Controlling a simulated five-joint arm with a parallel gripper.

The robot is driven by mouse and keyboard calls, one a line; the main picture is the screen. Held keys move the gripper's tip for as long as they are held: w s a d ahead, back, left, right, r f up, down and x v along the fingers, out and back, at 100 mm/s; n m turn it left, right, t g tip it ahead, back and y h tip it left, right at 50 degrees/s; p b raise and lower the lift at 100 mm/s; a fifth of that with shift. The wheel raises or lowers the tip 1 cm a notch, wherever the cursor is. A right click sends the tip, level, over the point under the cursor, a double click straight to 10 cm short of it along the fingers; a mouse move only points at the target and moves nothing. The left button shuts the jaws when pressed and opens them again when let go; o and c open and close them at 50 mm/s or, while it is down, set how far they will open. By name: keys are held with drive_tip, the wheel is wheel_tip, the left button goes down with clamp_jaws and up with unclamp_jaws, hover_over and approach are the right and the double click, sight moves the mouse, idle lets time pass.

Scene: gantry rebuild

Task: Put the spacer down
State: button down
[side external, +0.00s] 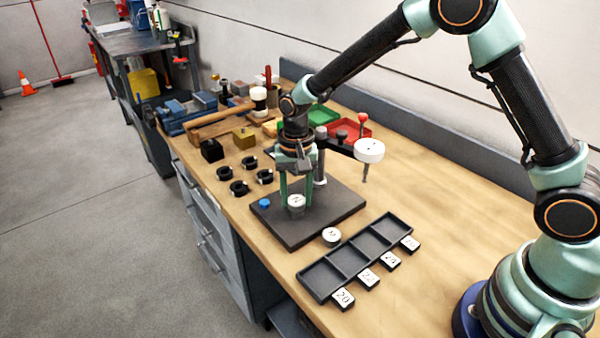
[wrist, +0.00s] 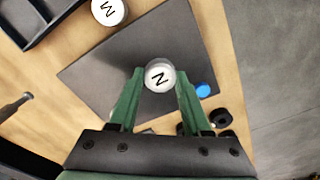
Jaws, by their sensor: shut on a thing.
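My gripper (side external: 297,192) points down over the dark square plate (side external: 337,208) with its green fingers shut on a white round spacer (side external: 296,202). In the wrist view the spacer (wrist: 160,76) sits between the two fingertips, its lettered top, which reads as N or Z, facing the camera. The spacer is low over the plate; I cannot tell if it touches. A second white round piece (side external: 332,236), marked M or W, lies by the plate's near corner; it also shows in the wrist view (wrist: 108,11).
A blue round piece (side external: 264,203) is on the plate's left corner. A dark compartment tray (side external: 318,280) with number tags stands in front. A dial indicator (side external: 369,150) on a post is close right of my gripper. Several black rings (side external: 239,188) lie left.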

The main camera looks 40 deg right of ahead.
sight(297, 199)
drive_tip(key=shift+f, duration=0.1)
drive_tip(key=shift+c, duration=1.8)
unclamp_jaws()
wheel_tip(297, 199, up, 12)
drive_tip(key=s+d+r+n+t, duration=0.2)
drive_tip(key=s+d+r+n, duration=0.1)
drive_tip(key=s, duration=0.5)
drive_tip(key=s+d+r+n+t, duration=0.3)
drive_tip(key=s+d+r, duration=0.2)
drive_tip(key=s+d, duration=0.2)
drive_tip(key=shift+s+d+r+n+t, duration=0.2)
drive_tip(key=shift+s+d+n+t, duration=0.1)
drive_tip(key=shift+s+n, duration=0.15)
